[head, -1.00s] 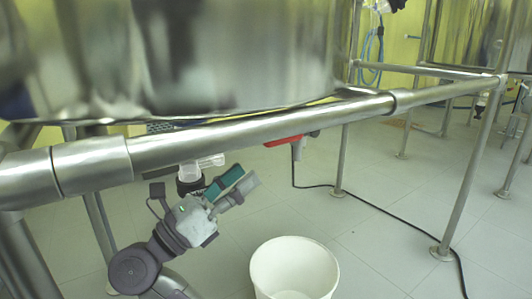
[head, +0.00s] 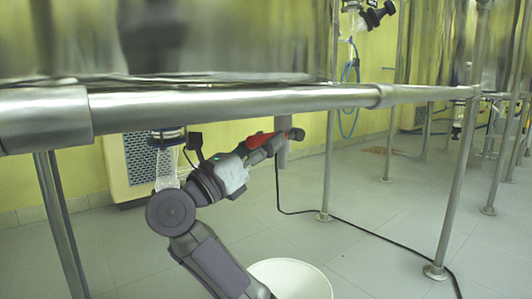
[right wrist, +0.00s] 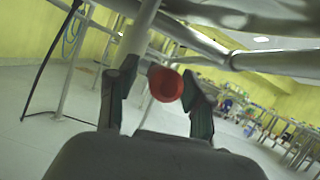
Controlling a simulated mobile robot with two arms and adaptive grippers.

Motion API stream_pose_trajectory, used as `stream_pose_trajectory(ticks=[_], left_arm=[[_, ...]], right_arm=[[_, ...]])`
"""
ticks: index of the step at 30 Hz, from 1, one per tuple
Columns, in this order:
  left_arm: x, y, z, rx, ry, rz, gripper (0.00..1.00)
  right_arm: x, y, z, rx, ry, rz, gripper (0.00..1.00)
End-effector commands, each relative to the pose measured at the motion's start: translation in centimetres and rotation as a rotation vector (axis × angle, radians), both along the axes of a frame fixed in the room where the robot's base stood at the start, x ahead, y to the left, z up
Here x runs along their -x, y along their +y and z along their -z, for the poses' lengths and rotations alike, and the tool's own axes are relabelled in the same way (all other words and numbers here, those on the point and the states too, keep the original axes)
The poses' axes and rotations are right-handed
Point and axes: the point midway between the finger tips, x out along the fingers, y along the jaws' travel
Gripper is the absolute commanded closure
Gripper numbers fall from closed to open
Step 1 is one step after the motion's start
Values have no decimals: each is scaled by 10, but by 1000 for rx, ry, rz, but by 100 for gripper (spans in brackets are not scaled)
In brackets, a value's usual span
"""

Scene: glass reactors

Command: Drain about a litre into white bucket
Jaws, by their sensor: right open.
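A red valve handle (head: 257,140) sits under the steel rail in the head view; its round red end (right wrist: 165,84) faces me in the right wrist view. My right gripper (head: 272,146) is at the handle. In the right wrist view its two dark fingers (right wrist: 158,88) stand apart, with the red end between them; contact cannot be told. The white bucket (head: 318,276) stands on the floor below and is cut off by the lower edge of the head view. The left gripper is not in view.
The steel rail (head: 230,102) and the vessel's underside (head: 170,45) are close above my right arm. A clear glass piece (head: 166,168) hangs behind the arm. A black cable (head: 340,229) and frame legs (head: 457,185) are at right. Open floor lies between.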

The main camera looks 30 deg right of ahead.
Motion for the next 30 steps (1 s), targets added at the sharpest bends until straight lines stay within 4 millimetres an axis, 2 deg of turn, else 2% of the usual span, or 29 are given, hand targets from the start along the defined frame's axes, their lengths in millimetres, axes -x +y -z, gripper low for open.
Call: stream_pose_trajectory(ticks=[10, 11, 18, 20, 30], left_arm=[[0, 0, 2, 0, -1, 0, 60], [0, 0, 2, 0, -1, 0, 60], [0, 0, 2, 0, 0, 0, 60], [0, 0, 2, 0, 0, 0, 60], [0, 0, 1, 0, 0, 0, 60]], right_arm=[[-1, -4, -3, 0, 0, -1, 49], [-1, -4, -2, 0, 0, -1, 53], [-1, -4, -2, 0, 0, -1, 93], [-1, -4, -2, 0, 1, -1, 100], [-3, -4, -2, 4, 2, -1, 100]])
